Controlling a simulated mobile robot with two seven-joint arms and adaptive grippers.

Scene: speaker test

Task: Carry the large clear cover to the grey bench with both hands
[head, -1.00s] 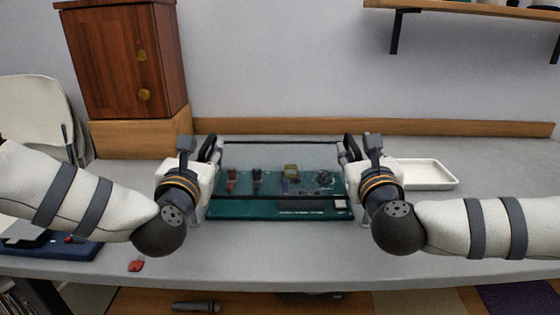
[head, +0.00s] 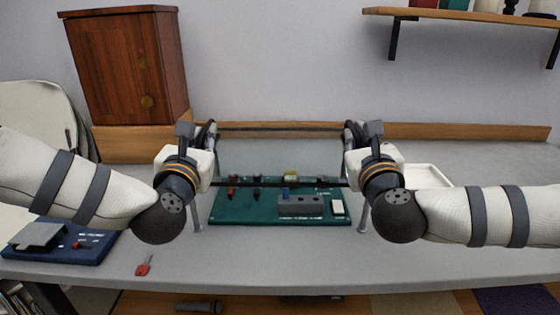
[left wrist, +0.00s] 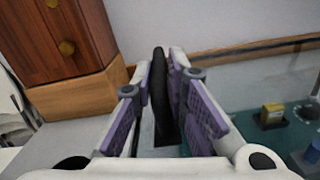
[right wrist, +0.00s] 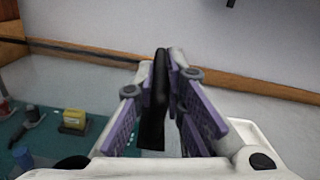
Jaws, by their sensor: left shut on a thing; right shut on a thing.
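The large clear cover (head: 280,184) has see-through panels and thin dark edge bars. In the head view it is held level above a green circuit board (head: 232,211) on the grey bench (head: 290,248). Its legs or corner posts show at both sides, and I cannot tell whether they clear the bench. My left gripper (head: 209,134) is shut on the cover's left black handle, which shows upright between the fingers in the left wrist view (left wrist: 161,90). My right gripper (head: 352,134) is shut on the right handle, seen likewise in the right wrist view (right wrist: 157,90).
A white tray (head: 430,174) sits behind my right arm. A blue board (head: 62,251) and a red tag (head: 143,266) lie at the left front. A wooden cabinet (head: 125,70) stands back left, and a wall shelf (head: 470,14) hangs upper right. Bench right of the tray looks clear.

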